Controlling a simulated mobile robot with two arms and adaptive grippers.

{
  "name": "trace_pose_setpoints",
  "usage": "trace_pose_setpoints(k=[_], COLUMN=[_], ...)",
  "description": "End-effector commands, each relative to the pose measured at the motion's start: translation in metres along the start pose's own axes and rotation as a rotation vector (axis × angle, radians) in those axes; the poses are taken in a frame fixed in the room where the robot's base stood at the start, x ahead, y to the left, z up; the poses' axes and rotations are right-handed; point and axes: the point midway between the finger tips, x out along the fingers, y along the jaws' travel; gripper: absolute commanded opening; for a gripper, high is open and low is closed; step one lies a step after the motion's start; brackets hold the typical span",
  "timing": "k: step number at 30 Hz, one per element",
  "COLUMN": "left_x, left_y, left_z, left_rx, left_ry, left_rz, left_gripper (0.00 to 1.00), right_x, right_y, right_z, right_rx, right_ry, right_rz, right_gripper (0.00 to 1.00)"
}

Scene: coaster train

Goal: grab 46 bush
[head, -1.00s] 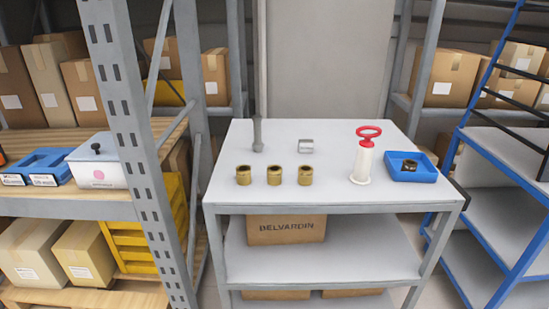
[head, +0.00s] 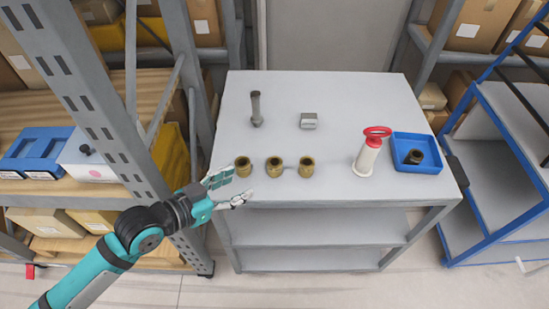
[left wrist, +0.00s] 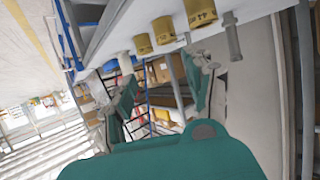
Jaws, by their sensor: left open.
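Three brass bushes stand in a row near the front edge of the grey table: left (head: 243,167), middle (head: 275,167) and right (head: 306,167). My left gripper (head: 228,189) is open and empty at the table's front left edge, just in front of the left bush and apart from it. In the left wrist view, the bushes show at the top, the largest (left wrist: 200,13) with dark figures that I cannot read for sure. The open fingers (left wrist: 162,95) have nothing between them. A darker bush (head: 413,157) lies in a blue tray (head: 432,167). My right gripper is out of view.
On the table (head: 350,90) are a grey upright pin (head: 256,110), a small grey metal block (head: 308,121) and a white tool with a red ring handle (head: 367,156). A grey rack post (head: 120,150) stands close to my left arm. A blue-framed shelf (head: 500,175) is at right.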

Motion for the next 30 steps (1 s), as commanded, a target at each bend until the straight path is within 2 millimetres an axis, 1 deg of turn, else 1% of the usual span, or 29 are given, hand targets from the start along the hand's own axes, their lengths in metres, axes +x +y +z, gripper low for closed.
trace_pose_setpoints(k=[1, 3, 6, 9, 12, 17, 20, 25, 27, 30], left_x=[0.012, 0.028, 0.049, 0.066, 0.077, 0.086, 0.097, 0.122, 0.129, 0.134], left_y=[0.000, -0.001, -0.001, -0.001, -0.001, -0.002, -0.004, -0.008, -0.008, -0.008], left_z=[-0.004, -0.004, -0.003, -0.002, -0.001, -0.002, -0.002, -0.002, -0.002, -0.001], left_rx=[-0.002, -0.002, -0.001, -0.001, 0.001, 0.001, 0.000, 0.001, 0.001, 0.003], left_ry=[0.004, 0.003, 0.001, 0.000, 0.000, 0.000, -0.001, -0.001, -0.001, -0.001], left_rz=[0.000, -0.001, -0.002, -0.001, -0.001, -0.001, -0.002, -0.001, -0.001, -0.002], left_gripper=[0.53, 0.53, 0.53, 0.53, 0.53, 0.53, 0.53, 0.53, 0.53, 0.53], right_x=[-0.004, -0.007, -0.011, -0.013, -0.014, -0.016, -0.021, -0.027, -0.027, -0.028], right_y=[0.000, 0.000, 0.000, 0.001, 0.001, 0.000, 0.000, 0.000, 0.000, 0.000], right_z=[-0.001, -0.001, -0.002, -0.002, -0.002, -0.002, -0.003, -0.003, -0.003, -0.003], right_rx=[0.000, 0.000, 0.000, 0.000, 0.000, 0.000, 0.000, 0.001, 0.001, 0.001], right_ry=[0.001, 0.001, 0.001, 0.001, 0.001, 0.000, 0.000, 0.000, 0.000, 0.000], right_rz=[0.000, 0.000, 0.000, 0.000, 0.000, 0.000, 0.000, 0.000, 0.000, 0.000], right_gripper=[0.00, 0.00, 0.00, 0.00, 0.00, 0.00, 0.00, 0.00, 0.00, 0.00])
